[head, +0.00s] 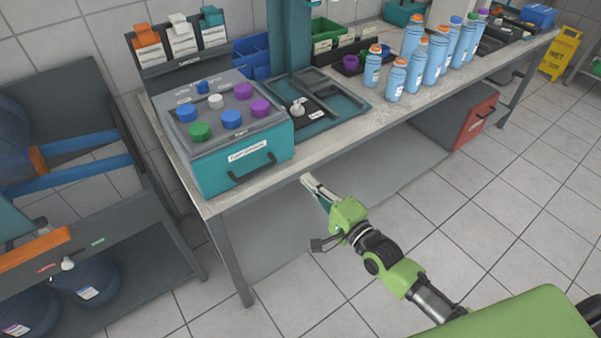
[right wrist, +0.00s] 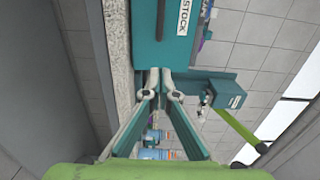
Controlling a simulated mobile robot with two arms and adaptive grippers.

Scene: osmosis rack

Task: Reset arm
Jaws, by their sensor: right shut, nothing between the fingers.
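My right arm is green and black and comes in from the lower right in the head view. My right gripper (head: 309,183) is at its end, just in front of the workbench's front edge and below the teal-fronted cap box (head: 241,169). In the right wrist view the teal fingers of my right gripper (right wrist: 160,77) meet at their tips, with nothing between them. My left gripper is in neither view.
The workbench (head: 325,135) carries several blue bottles (head: 396,80), a teal tray (head: 341,103) and bins. A dark rack (head: 162,262) with large blue jugs (head: 88,281) stands left. A red-fronted box (head: 476,121) is below the bench. The tiled floor at front right (head: 480,235) is clear.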

